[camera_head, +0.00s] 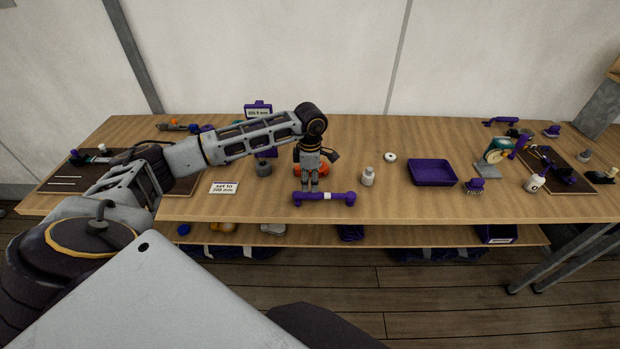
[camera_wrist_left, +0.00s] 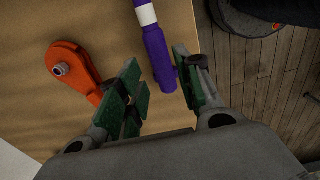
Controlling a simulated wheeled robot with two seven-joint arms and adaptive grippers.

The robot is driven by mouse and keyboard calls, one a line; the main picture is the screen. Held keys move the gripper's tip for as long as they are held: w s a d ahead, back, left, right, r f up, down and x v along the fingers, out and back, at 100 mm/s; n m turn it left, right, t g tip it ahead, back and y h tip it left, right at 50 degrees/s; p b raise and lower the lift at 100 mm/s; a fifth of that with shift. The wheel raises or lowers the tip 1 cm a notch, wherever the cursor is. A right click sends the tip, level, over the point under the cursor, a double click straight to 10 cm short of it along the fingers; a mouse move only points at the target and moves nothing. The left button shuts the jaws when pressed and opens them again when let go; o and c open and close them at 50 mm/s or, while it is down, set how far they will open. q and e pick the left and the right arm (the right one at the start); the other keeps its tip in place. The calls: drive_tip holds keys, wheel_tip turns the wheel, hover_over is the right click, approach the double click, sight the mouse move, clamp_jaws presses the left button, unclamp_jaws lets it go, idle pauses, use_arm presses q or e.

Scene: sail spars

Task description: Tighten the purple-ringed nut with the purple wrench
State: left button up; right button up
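A purple bar with a white band and thicker ends (camera_head: 323,197) lies along the bench's front edge. It also shows in the left wrist view (camera_wrist_left: 160,55). I cannot tell whether it is the purple wrench. A small purple long tool (camera_head: 500,121) lies at the back right, too small to make out. My left gripper (camera_head: 311,187) points down just behind the bar. In the left wrist view its fingers (camera_wrist_left: 158,58) are apart, with the bar's end seen between them and a gap on the left side. No purple-ringed nut can be made out. My right gripper is out of view.
An orange piece with a metal stud (camera_wrist_left: 75,70) lies beside the left finger.

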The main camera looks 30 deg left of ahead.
sight(310, 192)
use_arm(q)
drive_tip(key=shift+f+b, duration=1.4)
drive_tip(key=shift+f, duration=1.65)
drive_tip(key=shift+r, duration=0.1)
clamp_jaws()
drive_tip(key=shift+r, duration=0.1)
drive_tip(key=shift+r, duration=0.1)
drive_tip(key=shift+r+p, duration=1.35)
drive_tip(key=shift+r, duration=1)
drive_tip(key=shift+a, duration=0.1)
